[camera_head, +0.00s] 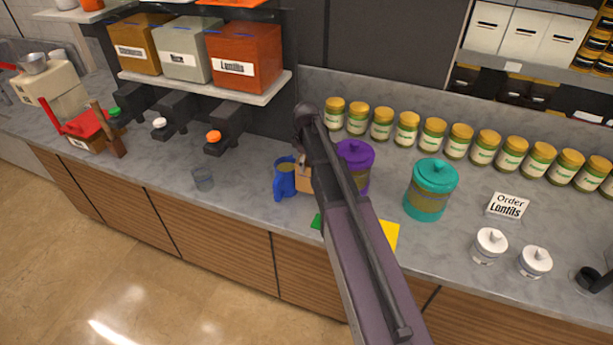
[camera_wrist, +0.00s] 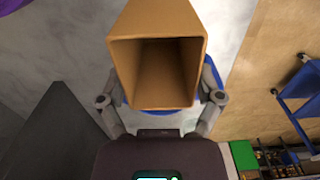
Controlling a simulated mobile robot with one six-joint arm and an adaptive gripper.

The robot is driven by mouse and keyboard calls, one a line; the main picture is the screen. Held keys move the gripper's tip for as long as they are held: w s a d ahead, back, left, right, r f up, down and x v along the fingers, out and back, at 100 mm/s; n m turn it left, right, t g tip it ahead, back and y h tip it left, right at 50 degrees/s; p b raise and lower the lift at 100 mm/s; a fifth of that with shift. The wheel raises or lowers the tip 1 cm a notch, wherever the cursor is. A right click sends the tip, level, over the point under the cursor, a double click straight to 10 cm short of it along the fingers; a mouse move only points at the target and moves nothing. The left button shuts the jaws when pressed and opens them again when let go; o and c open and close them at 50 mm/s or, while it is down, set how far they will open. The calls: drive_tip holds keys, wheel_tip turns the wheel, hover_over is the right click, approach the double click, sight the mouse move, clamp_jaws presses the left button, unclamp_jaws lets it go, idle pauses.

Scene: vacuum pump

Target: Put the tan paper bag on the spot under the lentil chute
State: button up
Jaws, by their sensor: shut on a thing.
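The tan paper bag (camera_wrist: 153,90) is between the fingers of my gripper (camera_wrist: 160,100) in the wrist view, its open mouth facing the camera; it looks empty. In the head view only a sliver of the bag (camera_head: 303,178) shows beside my arm, right of the blue jug, and my gripper is hidden behind the arm. The lentil chute (camera_head: 229,125) is black with an orange knob (camera_head: 213,137), under the orange Lentils bin (camera_head: 244,57), left of the bag.
The blue jug (camera_head: 284,177) stands close beside the bag, on the chute side. Purple (camera_head: 356,157) and teal (camera_head: 431,190) canisters stand to the right. Two more chutes with white (camera_head: 160,123) and green (camera_head: 115,112) knobs are farther left.

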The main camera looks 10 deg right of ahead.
drive_tip(key=shift+f, duration=0.5)
wheel_tip(320, 180, down, 4)
drive_tip(key=b, duration=0.4)
drive_tip(key=shift+r, duration=0.25)
drive_tip(key=shift+w+f, duration=0.2)
drive_tip(key=shift+f+b, duration=0.1)
drive_tip(key=shift+b, duration=0.2)
drive_tip(key=o, duration=0.9)
drive_tip(key=shift+r, duration=0.2)
wheel_tip(320, 180, up, 12)
drive_tip(key=p, duration=1.2)
